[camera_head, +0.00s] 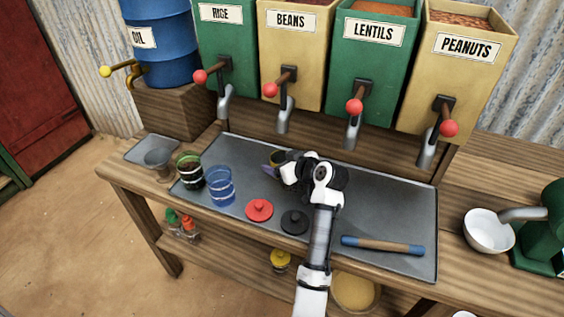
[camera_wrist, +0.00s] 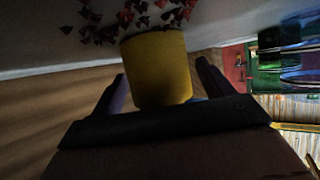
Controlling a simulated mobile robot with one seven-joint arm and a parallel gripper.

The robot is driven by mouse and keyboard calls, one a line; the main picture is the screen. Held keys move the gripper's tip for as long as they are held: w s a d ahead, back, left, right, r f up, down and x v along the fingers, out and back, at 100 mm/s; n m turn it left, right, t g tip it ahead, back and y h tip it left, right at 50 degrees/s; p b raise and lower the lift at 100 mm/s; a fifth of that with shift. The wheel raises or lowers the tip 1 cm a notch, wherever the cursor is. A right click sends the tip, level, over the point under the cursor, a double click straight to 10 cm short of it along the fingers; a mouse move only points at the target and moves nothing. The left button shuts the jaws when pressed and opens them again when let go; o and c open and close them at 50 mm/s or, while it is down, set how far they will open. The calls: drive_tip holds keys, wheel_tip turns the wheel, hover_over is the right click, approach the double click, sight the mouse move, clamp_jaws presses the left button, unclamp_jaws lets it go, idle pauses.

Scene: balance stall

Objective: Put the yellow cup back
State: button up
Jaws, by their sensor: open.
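The yellow cup (camera_wrist: 158,67) stands between the two fingers of my open gripper (camera_wrist: 160,86) in the wrist view. I cannot tell whether either finger touches it. In the head view only a small part of the yellow cup (camera_head: 276,156) shows beside my gripper (camera_head: 275,166), over the back of the grey metal tray (camera_head: 338,197). My wrist hides the rest of it. Scattered red bits (camera_wrist: 125,17) show beside the cup in the wrist view.
A red lid (camera_head: 259,209), a black lid (camera_head: 294,222) and a blue-ended stick (camera_head: 382,246) lie in front. Dispenser spouts, including the beans spout (camera_head: 284,117), hang behind.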

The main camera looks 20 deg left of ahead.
drive_tip(key=shift+r, duration=0.1)
drive_tip(key=shift+r, duration=0.15)
drive_tip(key=b+v, duration=0.2)
drive_tip(key=v, duration=1)
